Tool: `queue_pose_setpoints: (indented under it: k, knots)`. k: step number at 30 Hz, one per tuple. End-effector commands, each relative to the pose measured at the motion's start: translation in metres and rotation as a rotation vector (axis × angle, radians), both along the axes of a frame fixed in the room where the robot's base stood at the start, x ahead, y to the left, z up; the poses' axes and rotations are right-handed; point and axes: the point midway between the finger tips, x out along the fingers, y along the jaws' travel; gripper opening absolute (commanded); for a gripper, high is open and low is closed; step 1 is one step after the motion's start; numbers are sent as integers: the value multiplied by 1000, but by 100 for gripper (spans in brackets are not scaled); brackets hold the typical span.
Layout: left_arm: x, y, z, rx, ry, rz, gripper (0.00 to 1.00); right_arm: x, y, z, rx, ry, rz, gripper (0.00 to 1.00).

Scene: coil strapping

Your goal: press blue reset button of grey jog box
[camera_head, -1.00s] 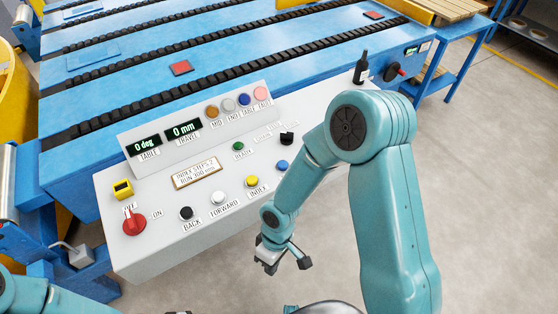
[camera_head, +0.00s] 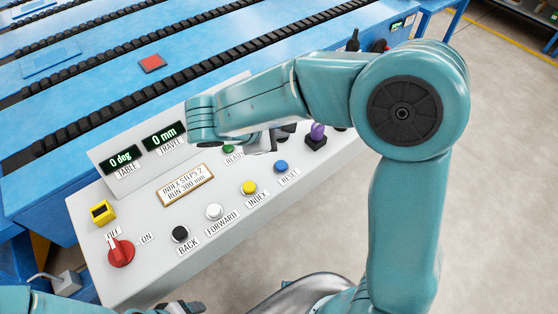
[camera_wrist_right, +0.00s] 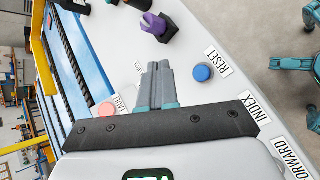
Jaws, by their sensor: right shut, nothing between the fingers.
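The grey jog box (camera_head: 140,265) has a sloped display panel and a row of buttons. Its blue reset button (camera_head: 281,167) is at the right end of the row, beside the RESET label; it also shows in the right wrist view (camera_wrist_right: 202,72). My right gripper (camera_wrist_right: 157,68) is shut and empty, above the box and beside the blue button, with no contact visible. In the head view my right forearm crosses the panel, mostly hiding that gripper. My left gripper (camera_head: 184,307) is only partly in view at the bottom edge.
Yellow (camera_head: 249,187), white (camera_head: 214,211) and black (camera_head: 180,233) buttons and a red switch (camera_head: 121,252) share the box top. A purple-topped knob (camera_head: 317,131) stands near the blue button. The blue conveyor table (camera_head: 60,165) lies behind the box.

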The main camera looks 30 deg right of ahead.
Motion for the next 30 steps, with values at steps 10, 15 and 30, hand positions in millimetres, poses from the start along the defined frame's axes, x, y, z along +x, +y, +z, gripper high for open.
queue_pose_setpoints:
  k: [10, 15, 30]
  knots:
    - [0, 0, -7, 0, 0, 0, 66, -3, 0, -9, 2, 2, 1, 0]
    - [0, 0, -22, 0, 0, 0, 66, -3, 0, -26, 2, 3, 0, 0]
    - [0, 0, -72, 0, 0, 0, 66, -1, 0, -89, 3, 2, 3, 0]
